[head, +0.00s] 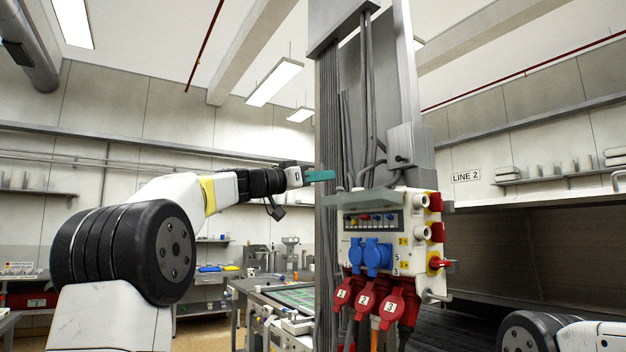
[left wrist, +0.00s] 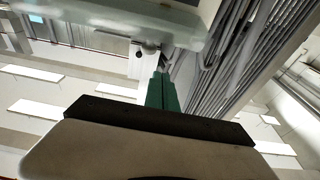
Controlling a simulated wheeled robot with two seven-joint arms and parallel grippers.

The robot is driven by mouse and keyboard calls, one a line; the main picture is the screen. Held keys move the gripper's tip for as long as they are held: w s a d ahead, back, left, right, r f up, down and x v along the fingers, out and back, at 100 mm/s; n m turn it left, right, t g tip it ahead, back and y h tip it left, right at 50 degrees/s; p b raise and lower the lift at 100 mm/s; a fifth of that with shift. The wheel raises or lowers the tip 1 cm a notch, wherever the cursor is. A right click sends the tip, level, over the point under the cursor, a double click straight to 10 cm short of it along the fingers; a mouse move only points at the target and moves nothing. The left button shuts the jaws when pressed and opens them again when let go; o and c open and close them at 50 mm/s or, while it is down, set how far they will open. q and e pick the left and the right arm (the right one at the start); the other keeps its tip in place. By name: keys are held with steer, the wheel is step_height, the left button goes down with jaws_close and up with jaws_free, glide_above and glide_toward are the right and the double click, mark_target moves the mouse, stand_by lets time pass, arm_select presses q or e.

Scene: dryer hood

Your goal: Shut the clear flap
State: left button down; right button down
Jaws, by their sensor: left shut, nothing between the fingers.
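The clear flap (head: 368,201) is a see-through, grey-green panel on the front of the white socket box (head: 414,268). It stands raised and juts out above a row of small breakers (head: 371,222), which shows uncovered below it. My left gripper (head: 322,175) has green fingers, shut and empty, just above and left of the flap's left end. No contact shows. In the left wrist view the shut green fingers (left wrist: 161,92) point up the picture, and a pale translucent edge, seemingly the flap (left wrist: 110,22), crosses the top. My right gripper is not seen.
Blue sockets (head: 371,254) and red plugs (head: 366,300) with cables stick out below the breakers. A grey column (head: 327,120) with vertical cables stands behind the fingers. A grey junction box (head: 408,146) sits above. The space left of the box is free.

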arm_select(q)
steer(key=shift+s+a+f, duration=0.1)
steer(key=shift+s+f, duration=0.05)
steer(key=shift+f, duration=1.85)
steer(key=shift+a, duration=0.1)
